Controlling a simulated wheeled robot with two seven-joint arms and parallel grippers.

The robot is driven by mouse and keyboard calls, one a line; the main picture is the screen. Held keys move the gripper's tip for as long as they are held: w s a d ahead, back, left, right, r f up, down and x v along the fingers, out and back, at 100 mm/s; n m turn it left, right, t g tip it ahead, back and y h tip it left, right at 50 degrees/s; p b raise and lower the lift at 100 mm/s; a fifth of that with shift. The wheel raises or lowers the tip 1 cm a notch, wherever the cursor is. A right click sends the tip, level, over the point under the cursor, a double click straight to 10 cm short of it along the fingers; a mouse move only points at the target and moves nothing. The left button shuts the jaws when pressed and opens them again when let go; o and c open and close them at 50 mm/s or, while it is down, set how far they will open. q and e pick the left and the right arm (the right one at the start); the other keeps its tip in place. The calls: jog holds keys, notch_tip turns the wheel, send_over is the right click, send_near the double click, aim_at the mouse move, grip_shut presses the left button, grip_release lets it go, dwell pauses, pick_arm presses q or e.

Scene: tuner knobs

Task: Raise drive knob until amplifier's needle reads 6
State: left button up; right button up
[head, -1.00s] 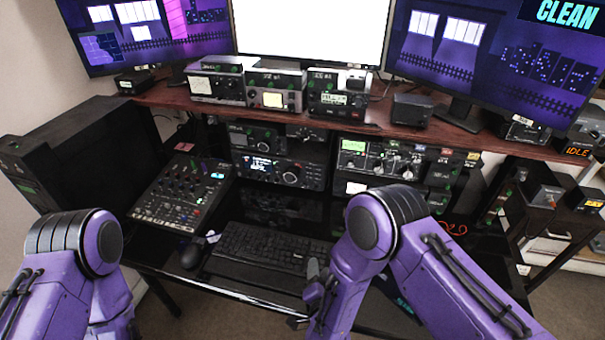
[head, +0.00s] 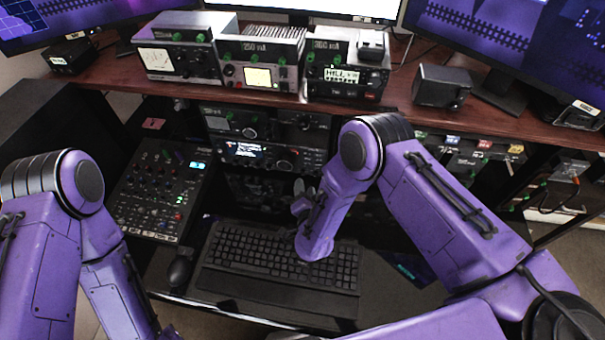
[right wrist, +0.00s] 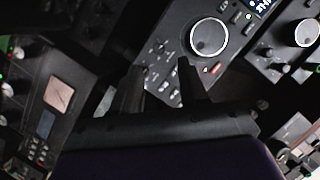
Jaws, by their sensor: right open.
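My right gripper (head: 303,190) is open and empty above the back of the keyboard, in front of the lower radio stack. In the right wrist view its two fingers (right wrist: 160,70) are apart, short of a radio panel with a large white-ringed knob (right wrist: 209,37). I cannot tell which is the amplifier or the drive knob, and the needle readings are too small to make out. My left arm shows at left, its gripper outside the view.
The keyboard (head: 270,262) and mouse (head: 180,270) lie on the desk; a mixer (head: 160,190) is left of the radios. A third shelf unit (head: 345,75) and a dark box (head: 440,86) stand to the right. My right forearm hides part of the lower rack.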

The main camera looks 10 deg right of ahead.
aim_at(303, 175)
jog(key=x, duration=0.5)
jog(key=shift+w+f+p, duration=0.2)
jog(key=shift+p, duration=0.1)
jog(key=shift+w, duration=0.25)
jog(key=shift+s, duration=0.1)
grip_shut()
jog(key=m+b, duration=0.1)
jog(key=b, duration=0.1)
jog(key=f+m+t+y+b, duration=0.1)
jog(key=b, duration=0.1)
jog(key=shift+d+m, duration=0.1)
jog(key=shift+m, duration=0.2)
jog(key=shift+r+m+t+b, duration=0.1)
jog(key=shift+m+t+b, duration=0.2)
jog(key=shift+m+b, duration=0.15)
jog(key=shift+r, duration=0.25)
